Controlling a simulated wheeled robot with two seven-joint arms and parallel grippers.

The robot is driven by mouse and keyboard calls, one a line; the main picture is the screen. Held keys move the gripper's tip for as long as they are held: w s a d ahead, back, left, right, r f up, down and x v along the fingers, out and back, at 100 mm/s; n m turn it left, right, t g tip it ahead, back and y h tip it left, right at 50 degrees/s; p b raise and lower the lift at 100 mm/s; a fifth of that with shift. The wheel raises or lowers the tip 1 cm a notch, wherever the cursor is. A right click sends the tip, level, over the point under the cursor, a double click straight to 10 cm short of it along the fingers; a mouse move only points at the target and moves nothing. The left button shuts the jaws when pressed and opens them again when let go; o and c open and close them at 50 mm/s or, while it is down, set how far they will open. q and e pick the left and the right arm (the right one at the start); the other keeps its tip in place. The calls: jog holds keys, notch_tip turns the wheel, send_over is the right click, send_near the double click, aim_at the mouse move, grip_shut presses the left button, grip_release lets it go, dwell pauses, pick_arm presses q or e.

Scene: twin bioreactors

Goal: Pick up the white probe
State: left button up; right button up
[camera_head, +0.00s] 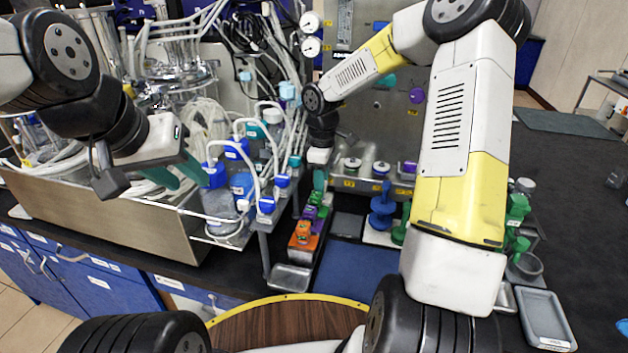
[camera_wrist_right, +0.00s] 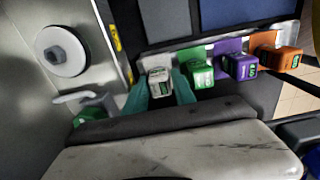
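The white probe (camera_wrist_right: 160,83) is a small pale block with a label. In the right wrist view it sits at the left end of a metal rack, beside the green probe (camera_wrist_right: 197,74), the purple probe (camera_wrist_right: 238,66) and the orange probe (camera_wrist_right: 277,58). My right gripper (camera_wrist_right: 160,92) has a teal finger on each side of the white probe, with narrow gaps that look open. In the head view my right gripper (camera_head: 319,177) is over the far end of the probe row and hides the white probe. My left gripper (camera_head: 180,176) is open and empty above the metal tray at left.
Several blue-capped bottles with tubing (camera_head: 240,180) stand just left of the probe row. A steel panel (camera_head: 370,120) with knobs is behind it. A blue mat (camera_head: 355,275) lies right of the row. The orange probe (camera_head: 303,238) is nearest in the head view.

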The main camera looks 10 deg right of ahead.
grip_shut()
jog(key=shift+r, duration=0.1)
